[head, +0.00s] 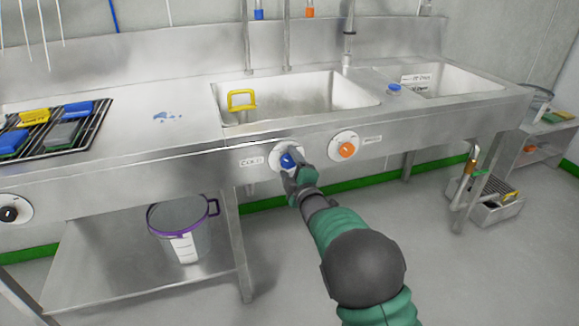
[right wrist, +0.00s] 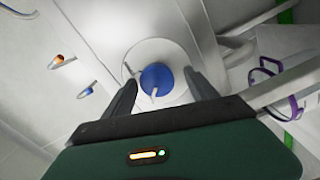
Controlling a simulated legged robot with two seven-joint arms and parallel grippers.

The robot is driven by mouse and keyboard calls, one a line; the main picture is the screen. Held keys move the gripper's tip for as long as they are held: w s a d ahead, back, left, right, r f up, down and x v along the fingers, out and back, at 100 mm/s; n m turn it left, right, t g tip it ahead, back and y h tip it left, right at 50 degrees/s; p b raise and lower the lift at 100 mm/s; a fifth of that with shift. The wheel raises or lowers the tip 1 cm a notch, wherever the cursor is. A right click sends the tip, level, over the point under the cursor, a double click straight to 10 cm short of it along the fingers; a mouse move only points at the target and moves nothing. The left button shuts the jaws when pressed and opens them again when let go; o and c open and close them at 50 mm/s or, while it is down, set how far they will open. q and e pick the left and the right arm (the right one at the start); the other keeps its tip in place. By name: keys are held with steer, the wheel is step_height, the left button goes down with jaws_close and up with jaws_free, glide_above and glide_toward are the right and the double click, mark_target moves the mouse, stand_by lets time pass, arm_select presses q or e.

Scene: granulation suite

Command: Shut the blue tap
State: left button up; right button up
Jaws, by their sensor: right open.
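The blue tap (head: 287,160) is a round knob on a white disc on the front panel of the steel sink unit. In the right wrist view the blue tap (right wrist: 157,79) sits between the two dark fingers, with a pale pointer on it. My right gripper (head: 293,171) is at the knob, partly covering it. It also shows in the right wrist view (right wrist: 163,90), open, with a finger on either side of the knob. I cannot tell whether the fingers touch it. My left gripper is not in view.
An orange tap (head: 347,149) is just right of the blue one. A black knob (head: 9,214) is at far left. A bucket (head: 181,222) with a purple rim stands on the lower shelf. The floor in front is clear.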

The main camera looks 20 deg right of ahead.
steer(key=shift+s+r, duration=0.1)
steer(key=shift+s, duration=0.3)
steer(key=s+p, duration=0.4)
steer(key=s, duration=1.2)
steer(key=shift+d, duration=0.3)
